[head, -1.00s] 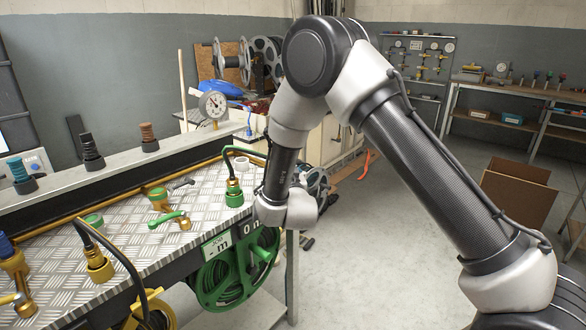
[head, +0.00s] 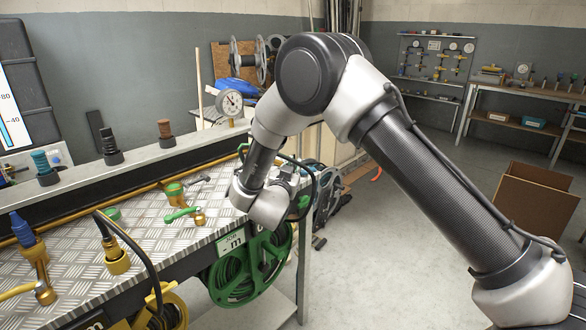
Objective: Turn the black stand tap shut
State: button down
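The bench top carries several brass taps. One tap (head: 174,192) has a green collar and a dark grey lever (head: 197,180) pointing right; it is the nearest match I see to a black tap, but I cannot tell for sure. In front of it is a tap with a green lever (head: 181,215). My gripper (head: 287,172) is mostly hidden behind my wrist, near the bench's right end, to the right of the dark lever. Whether its fingers are open does not show.
A green hose reel (head: 240,275) hangs below the bench front, and a yellow reel (head: 165,312) is left of it. A black hose arches from a brass fitting (head: 117,260). A pressure gauge (head: 229,102) stands behind. The floor at right is clear before a cardboard box (head: 533,202).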

jog(key=c, duration=1.5)
grip_release()
jog(key=shift+o, duration=0.2)
jog(key=v, duration=1.2)
